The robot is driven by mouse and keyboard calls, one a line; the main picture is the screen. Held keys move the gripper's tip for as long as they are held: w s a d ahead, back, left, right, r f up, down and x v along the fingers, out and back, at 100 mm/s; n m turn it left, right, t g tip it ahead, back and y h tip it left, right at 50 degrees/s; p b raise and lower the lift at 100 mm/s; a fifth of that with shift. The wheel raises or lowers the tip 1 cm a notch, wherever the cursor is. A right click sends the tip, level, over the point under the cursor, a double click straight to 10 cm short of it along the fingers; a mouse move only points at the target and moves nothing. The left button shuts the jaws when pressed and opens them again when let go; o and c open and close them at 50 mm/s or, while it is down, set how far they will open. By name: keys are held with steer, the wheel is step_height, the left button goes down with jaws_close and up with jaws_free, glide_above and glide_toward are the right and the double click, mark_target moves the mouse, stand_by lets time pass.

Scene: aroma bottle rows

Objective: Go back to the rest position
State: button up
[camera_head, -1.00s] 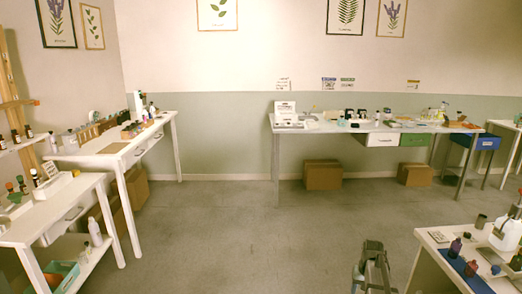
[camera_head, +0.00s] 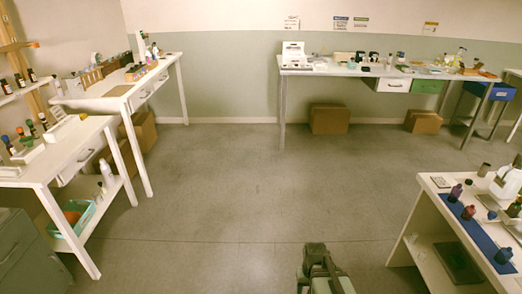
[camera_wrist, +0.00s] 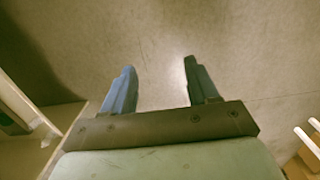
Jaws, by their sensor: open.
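My gripper (camera_wrist: 157,85) shows in the wrist view with its two blue-grey fingers spread apart. Nothing is between them, only the bare floor below. In the head view, part of my arm shows at the bottom centre, over open floor, away from the tables; the fingers cannot be made out there.
White tables with bottles stand at left (camera_head: 95,140). A long table (camera_head: 345,69) runs along the back wall, with cardboard boxes (camera_head: 329,119) beneath. A white bench (camera_head: 425,204) at right holds a blue mat (camera_head: 478,232) with small bottles. The middle floor (camera_head: 240,185) is clear.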

steer(key=s+f+g, duration=0.3)
steer(key=s+f, duration=0.5)
steer(key=s, duration=0.5)
steer(key=s+f+g, duration=0.3)
steer(key=s+f, duration=0.6)
steer(key=s, duration=0.5)
stand_by(0.8)
